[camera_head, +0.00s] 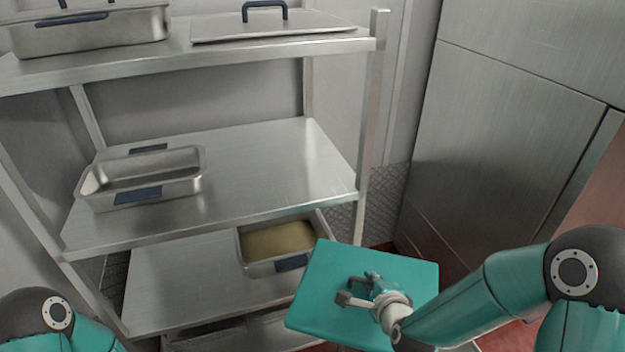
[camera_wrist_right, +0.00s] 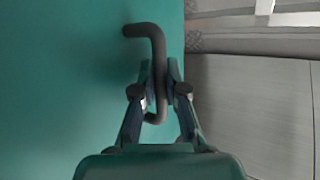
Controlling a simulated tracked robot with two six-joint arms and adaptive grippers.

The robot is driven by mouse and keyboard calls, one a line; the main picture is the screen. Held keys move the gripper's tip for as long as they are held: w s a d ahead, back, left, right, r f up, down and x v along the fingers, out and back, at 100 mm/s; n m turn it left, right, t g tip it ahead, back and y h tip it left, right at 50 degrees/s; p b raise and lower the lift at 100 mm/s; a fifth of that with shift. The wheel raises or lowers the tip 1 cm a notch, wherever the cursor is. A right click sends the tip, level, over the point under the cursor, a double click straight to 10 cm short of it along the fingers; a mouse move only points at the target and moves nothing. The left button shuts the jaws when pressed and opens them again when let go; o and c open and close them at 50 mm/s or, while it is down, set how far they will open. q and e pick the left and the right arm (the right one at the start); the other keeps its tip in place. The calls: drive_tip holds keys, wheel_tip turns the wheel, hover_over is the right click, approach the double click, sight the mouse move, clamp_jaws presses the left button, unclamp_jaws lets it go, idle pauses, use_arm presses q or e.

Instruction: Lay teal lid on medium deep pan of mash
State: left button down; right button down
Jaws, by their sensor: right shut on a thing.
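The teal lid (camera_head: 320,270) is a flat rectangular plate with a dark bar handle (camera_wrist_right: 158,62) on top. My right gripper (camera_head: 362,290) is shut on the handle and holds the lid in front of the shelf rack, at the lower right. In the right wrist view, the gripper (camera_wrist_right: 157,92) has its two fingers on either side of the handle. The pan of mash (camera_head: 272,266) is a steel pan with blue grips and yellowish content, uncovered on the lower shelf. The lid's left part hides the pan's right front corner. My left gripper is out of view; only its arm shows.
An empty steel pan (camera_head: 160,190) stands on the middle shelf (camera_head: 265,165). A lidded steel pan (camera_head: 90,36) and a steel lid (camera_head: 270,24) are on the top shelf. The lower shelf (camera_head: 185,290) is clear left of the mash. A rack post (camera_head: 370,125) rises behind the lid.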

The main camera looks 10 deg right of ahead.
drive_tip(key=shift+w+a+b, duration=0.1)
drive_tip(key=shift+a+b, duration=0.3)
drive_tip(key=shift+a, duration=0.2)
drive_tip(key=shift+d+f+b, duration=0.3)
drive_tip(key=shift+f+b, duration=0.25)
drive_tip(key=shift+b, duration=0.05)
drive_tip(key=s+d+f+m+h+b, duration=0.2)
drive_tip(key=d+f+b, duration=0.7)
drive_tip(key=f, duration=0.1)
drive_tip(key=s+d+f+m+h+b, duration=0.1)
drive_tip(key=s+d+f+b, duration=0.2)
drive_tip(key=d+f+b, duration=0.6)
drive_tip(key=s+d+f+m+g+h+b, duration=0.1)
drive_tip(key=s+d+f+b, duration=0.3)
drive_tip(key=f+b, duration=0.3)
drive_tip(key=s+d+f+m+g+h+b, duration=0.1)
drive_tip(key=s+d+f+b, duration=0.4)
drive_tip(key=f, duration=0.5)
drive_tip(key=s+d+f+m+g+h+b, duration=0.1)
drive_tip(key=s+d+f+m+b, duration=0.2)
drive_tip(key=d+f+b, duration=0.4)
drive_tip(key=shift+s+d+f+h+b, duration=0.15)
drive_tip(key=shift+s+f+h+b, duration=0.25)
drive_tip(key=shift+s+f+b, duration=0.65)
drive_tip(key=shift+w+f, duration=0.2)
drive_tip(key=shift+w, duration=0.05)
drive_tip(key=shift+f, duration=0.2)
